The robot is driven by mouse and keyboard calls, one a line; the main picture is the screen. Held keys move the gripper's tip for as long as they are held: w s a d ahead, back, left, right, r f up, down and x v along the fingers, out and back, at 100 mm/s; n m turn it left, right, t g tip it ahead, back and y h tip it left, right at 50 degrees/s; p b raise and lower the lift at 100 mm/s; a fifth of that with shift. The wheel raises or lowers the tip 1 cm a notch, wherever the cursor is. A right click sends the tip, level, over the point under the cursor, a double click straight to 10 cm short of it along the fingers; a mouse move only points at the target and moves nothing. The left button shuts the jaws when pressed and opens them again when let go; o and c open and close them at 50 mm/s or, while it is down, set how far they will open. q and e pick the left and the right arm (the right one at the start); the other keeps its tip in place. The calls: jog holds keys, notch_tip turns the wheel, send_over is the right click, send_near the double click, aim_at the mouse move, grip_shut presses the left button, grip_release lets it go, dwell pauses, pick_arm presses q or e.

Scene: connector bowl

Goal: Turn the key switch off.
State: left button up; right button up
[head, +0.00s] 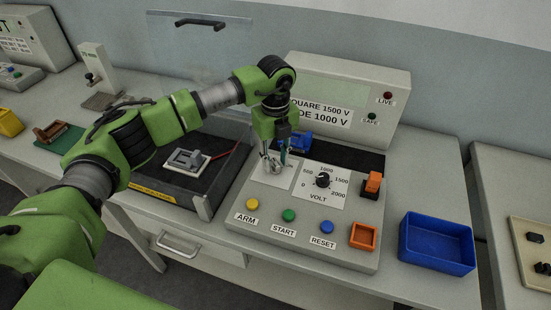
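My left gripper (274,158) points down over a white plate (257,177) on the sloped grey tester panel, left of the volt dial (323,179). A silvery round part, which looks like the key switch (271,167), shows between or just behind the fingertips. The fingers hide most of it, so I cannot tell its turn position, nor whether they grip a key or only stand around it. My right gripper is out of view.
The panel has a yellow ARM button (252,204), a green START button (289,215), a blue RESET button (327,227) and an orange-red switch (373,183). A blue bin (437,243) stands right. A dark tray with a clear cover (200,60) lies left.

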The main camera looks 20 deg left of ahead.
aim_at(275, 162)
pick_arm(q)
jog(key=shift+r, duration=0.15)
notch_tip(275, 162, up, 12)
jog(key=shift+f, duration=0.2)
jog(key=shift+s+f, duration=0.1)
dwell(0.6)
